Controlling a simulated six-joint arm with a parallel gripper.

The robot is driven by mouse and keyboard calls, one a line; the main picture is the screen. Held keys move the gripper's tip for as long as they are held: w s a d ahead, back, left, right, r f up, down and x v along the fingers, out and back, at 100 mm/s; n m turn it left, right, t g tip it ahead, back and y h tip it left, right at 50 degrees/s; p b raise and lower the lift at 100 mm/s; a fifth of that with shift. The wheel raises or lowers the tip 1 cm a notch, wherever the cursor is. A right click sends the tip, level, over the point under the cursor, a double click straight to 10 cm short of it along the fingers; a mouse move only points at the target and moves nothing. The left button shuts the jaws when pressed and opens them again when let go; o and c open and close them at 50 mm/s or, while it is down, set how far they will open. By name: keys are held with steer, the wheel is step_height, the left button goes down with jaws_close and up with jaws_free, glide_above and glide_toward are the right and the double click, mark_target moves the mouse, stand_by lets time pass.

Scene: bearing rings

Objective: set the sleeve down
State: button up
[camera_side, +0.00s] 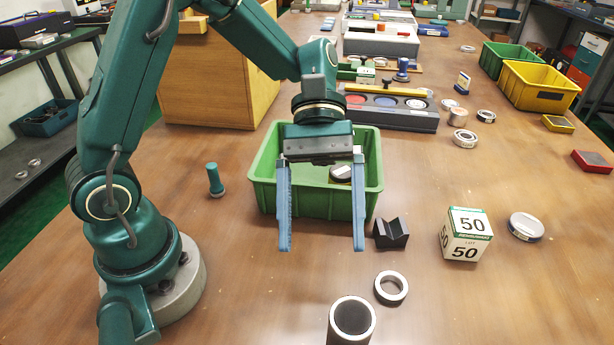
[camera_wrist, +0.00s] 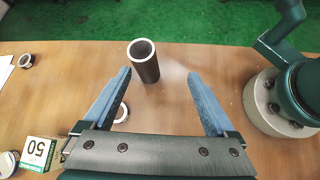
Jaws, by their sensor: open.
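The sleeve (camera_side: 350,318), a dark hollow cylinder with a pale rim, stands upright on the wooden table at the bottom edge of the side view, which cuts off its lower part. It also shows in the wrist view (camera_wrist: 149,68), standing beyond the fingertips. My gripper (camera_side: 321,248) has its two blue fingers wide apart with nothing between them. It hangs above the table in front of the green bin, apart from the sleeve. In the wrist view my gripper (camera_wrist: 159,74) is likewise open and empty.
A bearing ring (camera_side: 391,288) lies flat beside the sleeve. A dark V-block (camera_side: 391,233), a white box marked 50 (camera_side: 466,235) and a round tin (camera_side: 525,227) stand to the right. A green bin (camera_side: 262,195) is behind my gripper, a teal-handled tool (camera_side: 214,180) to its left.

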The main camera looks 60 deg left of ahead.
steer(key=s+a+r+m+t+y, duration=0.3)
steer(key=a+m+t+y, duration=0.5)
steer(key=a+t, duration=0.3)
steer(key=shift+s+r+m, duration=0.2)
steer(key=shift+s+m, duration=0.15)
steer(key=shift+m, duration=0.05)
